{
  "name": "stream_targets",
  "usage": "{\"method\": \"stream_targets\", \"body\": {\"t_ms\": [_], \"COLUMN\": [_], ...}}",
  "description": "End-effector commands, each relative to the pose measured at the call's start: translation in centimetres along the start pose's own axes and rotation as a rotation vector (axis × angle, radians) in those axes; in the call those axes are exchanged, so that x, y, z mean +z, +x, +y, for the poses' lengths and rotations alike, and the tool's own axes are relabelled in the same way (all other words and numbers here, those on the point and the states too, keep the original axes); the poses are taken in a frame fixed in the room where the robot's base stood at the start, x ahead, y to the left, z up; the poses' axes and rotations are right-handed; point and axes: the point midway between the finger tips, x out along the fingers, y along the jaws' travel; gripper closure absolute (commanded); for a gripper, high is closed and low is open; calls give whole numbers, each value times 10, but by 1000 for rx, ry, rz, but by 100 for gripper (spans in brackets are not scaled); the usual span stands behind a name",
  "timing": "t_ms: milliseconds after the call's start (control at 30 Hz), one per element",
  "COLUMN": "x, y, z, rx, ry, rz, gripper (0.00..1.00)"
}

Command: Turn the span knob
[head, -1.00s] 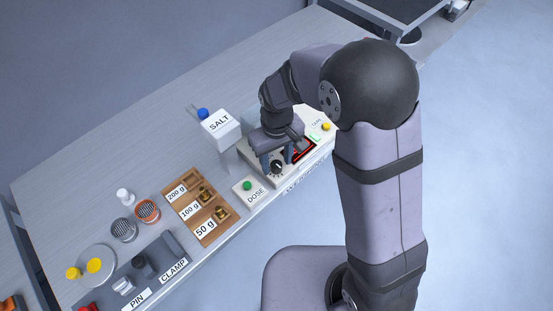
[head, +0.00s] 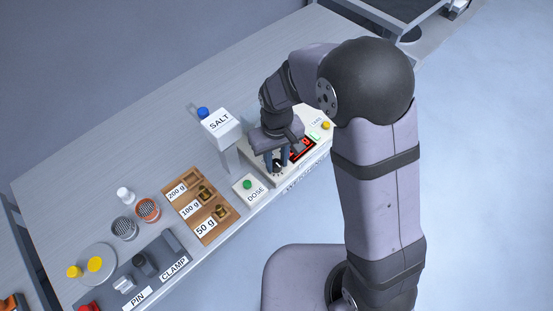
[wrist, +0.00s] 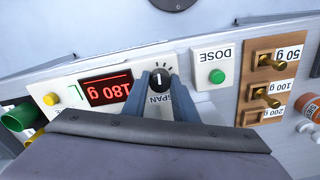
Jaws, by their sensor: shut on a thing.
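The span knob (wrist: 159,79) is a black round knob with a white pointer line, on the white front of the weighing unit (wrist: 68,82). The word SPAN is printed beside it, and tick marks fan around it. My gripper (wrist: 159,82) has its two blue-grey fingers on either side of the knob and is shut on it. In the head view my gripper (head: 277,163) reaches down to the unit, and its fingers hide part of the knob. The red display (wrist: 108,90) reads 180 g, upside down in the wrist view.
A DOSE box with a green button (head: 247,185) stands beside the unit. A yellow button (head: 326,125) is at the unit's far end. A wooden weight tray (head: 181,183) lies to the left.

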Motion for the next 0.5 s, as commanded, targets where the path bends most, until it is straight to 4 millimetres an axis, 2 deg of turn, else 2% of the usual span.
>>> {"method": "stream_targets", "body": {"t_ms": [500], "x": [-1], "y": [-2], "z": [0], "rx": [0], "ry": [334], "rz": [3], "gripper": [97]}}
